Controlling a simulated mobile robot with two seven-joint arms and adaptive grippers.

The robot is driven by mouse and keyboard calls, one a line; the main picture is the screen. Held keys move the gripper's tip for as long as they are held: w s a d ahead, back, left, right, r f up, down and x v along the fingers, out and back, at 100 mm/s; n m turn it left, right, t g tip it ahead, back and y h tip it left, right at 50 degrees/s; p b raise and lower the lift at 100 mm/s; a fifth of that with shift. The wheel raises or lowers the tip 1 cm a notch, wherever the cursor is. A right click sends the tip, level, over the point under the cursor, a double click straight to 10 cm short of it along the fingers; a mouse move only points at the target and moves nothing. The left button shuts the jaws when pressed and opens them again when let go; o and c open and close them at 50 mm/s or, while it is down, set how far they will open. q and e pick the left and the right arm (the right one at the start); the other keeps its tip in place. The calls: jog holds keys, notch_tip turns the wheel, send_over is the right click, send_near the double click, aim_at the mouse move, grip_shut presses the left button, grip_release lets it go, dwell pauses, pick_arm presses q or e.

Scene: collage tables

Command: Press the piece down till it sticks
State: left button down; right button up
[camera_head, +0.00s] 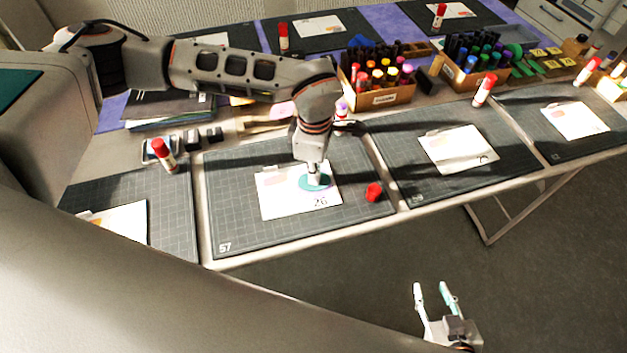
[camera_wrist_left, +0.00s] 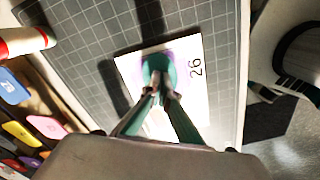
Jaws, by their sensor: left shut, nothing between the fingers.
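A flat teal piece (camera_head: 304,184) lies on a white card (camera_head: 275,207) marked 26, on a dark gridded mat (camera_head: 235,225). In the left wrist view the teal piece (camera_wrist_left: 153,66) has a purple patch beside it on the card (camera_wrist_left: 190,110). My left gripper (camera_head: 314,179) is shut and empty, pointing down over the piece. Its fingertips (camera_wrist_left: 160,96) hide part of the piece and appear to meet it; I cannot tell whether they touch. My right gripper (camera_head: 436,290) is open and empty, low at the lower right, away from the table.
A red cap (camera_head: 374,191) lies on the mat's right side. A red-and-white glue stick (camera_head: 164,155) stands to the left. Marker boxes (camera_head: 378,98) stand behind. Neighbouring mats (camera_head: 440,180) hold other cards. The table's front edge is clear.

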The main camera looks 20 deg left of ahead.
pick_arm(q)
jog(key=shift+r, duration=0.15)
dwell(0.4)
jog(key=shift+r+p, duration=2.25)
jog(key=shift+r, duration=1.15)
